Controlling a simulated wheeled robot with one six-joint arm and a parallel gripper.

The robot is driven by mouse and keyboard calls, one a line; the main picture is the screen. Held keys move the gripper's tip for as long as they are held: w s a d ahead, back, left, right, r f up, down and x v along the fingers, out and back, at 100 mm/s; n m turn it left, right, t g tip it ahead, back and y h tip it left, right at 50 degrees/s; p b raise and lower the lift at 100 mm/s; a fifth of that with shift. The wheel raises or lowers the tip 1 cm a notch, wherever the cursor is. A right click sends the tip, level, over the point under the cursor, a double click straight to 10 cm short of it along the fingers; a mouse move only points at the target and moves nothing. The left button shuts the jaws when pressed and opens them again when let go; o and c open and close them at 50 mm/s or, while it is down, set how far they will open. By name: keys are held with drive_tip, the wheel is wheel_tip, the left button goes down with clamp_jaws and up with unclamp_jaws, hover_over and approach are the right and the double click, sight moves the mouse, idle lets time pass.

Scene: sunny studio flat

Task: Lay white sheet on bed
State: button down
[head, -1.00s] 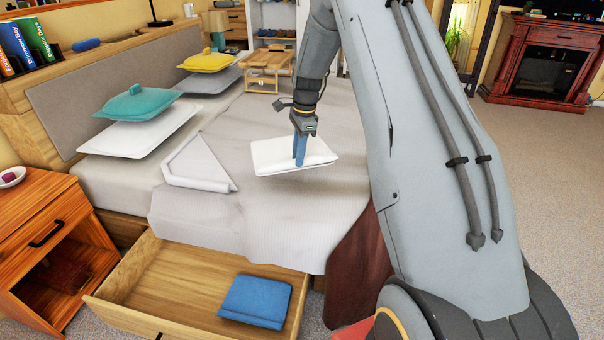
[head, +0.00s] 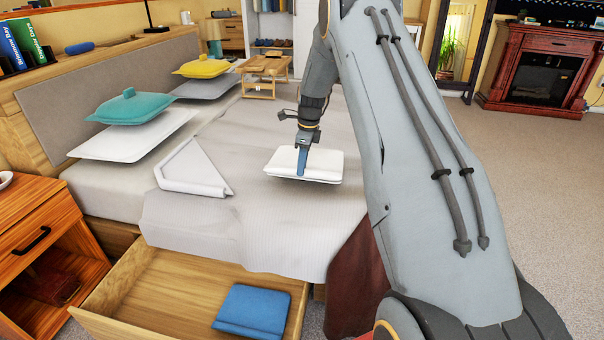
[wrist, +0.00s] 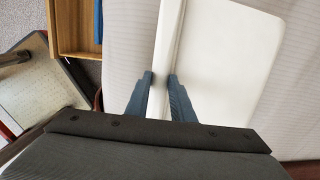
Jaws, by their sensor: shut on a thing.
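The white sheet (head: 322,166) is a flat folded rectangle over the middle of the bed (head: 262,236). It also shows in the wrist view (wrist: 222,75). My gripper (head: 301,172) points down and is shut on the sheet. In the wrist view its blue fingers (wrist: 161,80) pinch a folded edge of the sheet. I cannot tell whether the sheet's underside touches the bed. Another white cloth (head: 192,170), partly folded to a triangle, lies on the bed to the left.
An open wooden drawer (head: 140,298) under the bed holds a folded blue cloth (head: 252,311). A wooden tray table (head: 262,68) stands at the bed's far end. A nightstand (head: 35,235) is at left.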

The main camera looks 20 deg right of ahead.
drive_tip(key=shift+f, duration=1.7)
drive_tip(key=c, duration=1.5)
unclamp_jaws()
drive_tip(key=shift+f, duration=0.1)
drive_tip(key=shift+c, duration=0.2)
drive_tip(key=r, duration=0.7)
drive_tip(key=d+r, duration=0.1)
drive_tip(key=r, duration=0.3)
drive_tip(key=shift+s+d+r, duration=0.1)
drive_tip(key=shift+s+r, duration=0.25)
drive_tip(key=shift+s, duration=0.05)
drive_tip(key=s+a+r+n, duration=0.35)
drive_tip(key=s+n, duration=0.25)
drive_tip(key=s, duration=0.4)
drive_tip(key=s+a+r+n, duration=0.2)
drive_tip(key=s+r+n, duration=0.25)
drive_tip(key=s, duration=0.45)
drive_tip(key=s+a+f+n, duration=0.1)
drive_tip(key=s+a+n, duration=0.1)
drive_tip(key=s+n, duration=0.4)
drive_tip(key=s+a+f+n+h, duration=0.1)
drive_tip(key=s+n, duration=0.5)
drive_tip(key=s, duration=1)
drive_tip(key=shift+a+g, duration=0.4)
drive_tip(key=shift+a, duration=0.25)
